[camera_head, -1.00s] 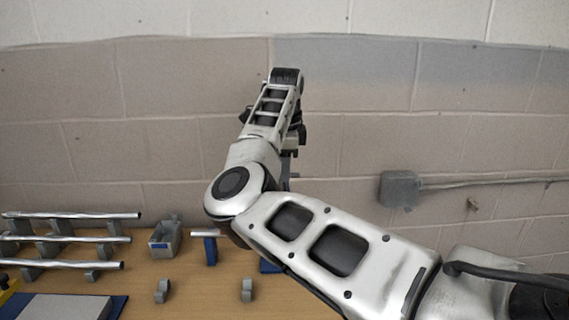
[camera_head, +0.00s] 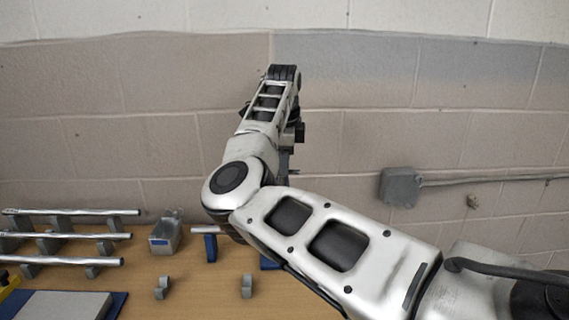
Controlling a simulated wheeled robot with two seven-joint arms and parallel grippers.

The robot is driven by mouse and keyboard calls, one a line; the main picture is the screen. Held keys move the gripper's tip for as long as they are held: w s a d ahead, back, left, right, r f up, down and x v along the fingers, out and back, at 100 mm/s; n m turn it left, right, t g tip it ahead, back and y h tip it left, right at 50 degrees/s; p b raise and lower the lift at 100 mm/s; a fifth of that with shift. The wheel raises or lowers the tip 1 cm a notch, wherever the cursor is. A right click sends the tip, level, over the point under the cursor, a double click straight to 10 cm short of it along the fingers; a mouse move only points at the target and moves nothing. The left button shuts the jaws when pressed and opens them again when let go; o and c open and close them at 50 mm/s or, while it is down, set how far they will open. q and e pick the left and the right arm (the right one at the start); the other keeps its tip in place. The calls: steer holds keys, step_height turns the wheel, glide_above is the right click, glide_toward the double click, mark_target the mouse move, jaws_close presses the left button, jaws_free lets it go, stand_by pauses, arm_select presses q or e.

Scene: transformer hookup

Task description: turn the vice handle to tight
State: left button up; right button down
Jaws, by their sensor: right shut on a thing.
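My right arm reaches across the middle of the view, over the wooden table. My right gripper (camera_head: 286,166) is at its far end, mostly hidden behind my own arm links. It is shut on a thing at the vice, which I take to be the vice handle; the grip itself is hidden. A small blue part (camera_head: 269,264), perhaps of the vice, shows at the lower edge of my arm. The rest of the vice and the angle of its handle are hidden. My left gripper is out of view.
Several metal rods (camera_head: 62,236) lie on grey holders at the left. A grey bin (camera_head: 165,237) and a blue stand (camera_head: 210,248) are behind two small grey clips (camera_head: 162,287). A blue-edged plate (camera_head: 65,306) is front left. A block wall closes the back.

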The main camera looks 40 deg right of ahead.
steer(key=m, duration=0.3)
steer(key=m+g, duration=0.1)
steer(key=m, duration=0.2)
steer(key=shift+w+a+r+h, duration=0.1)
steer(key=shift+a+h, duration=0.05)
steer(key=shift+h, duration=0.15)
steer(key=m+g, duration=0.1)
steer(key=m, duration=0.4)
steer(key=shift+w+a+m, duration=0.1)
steer(key=shift+m, duration=0.2)
steer(key=m+g, duration=0.1)
steer(key=m, duration=0.4)
steer(key=shift+w, duration=0.15)
steer(key=m+y, duration=0.1)
steer(key=m, duration=0.5)
steer(key=shift+w+g, duration=0.15)
steer(key=shift+g, duration=0.15)
steer(key=shift+m+y, duration=0.3)
steer(key=shift+m, duration=0.1)
steer(key=c, duration=1.5)
jaws_free()
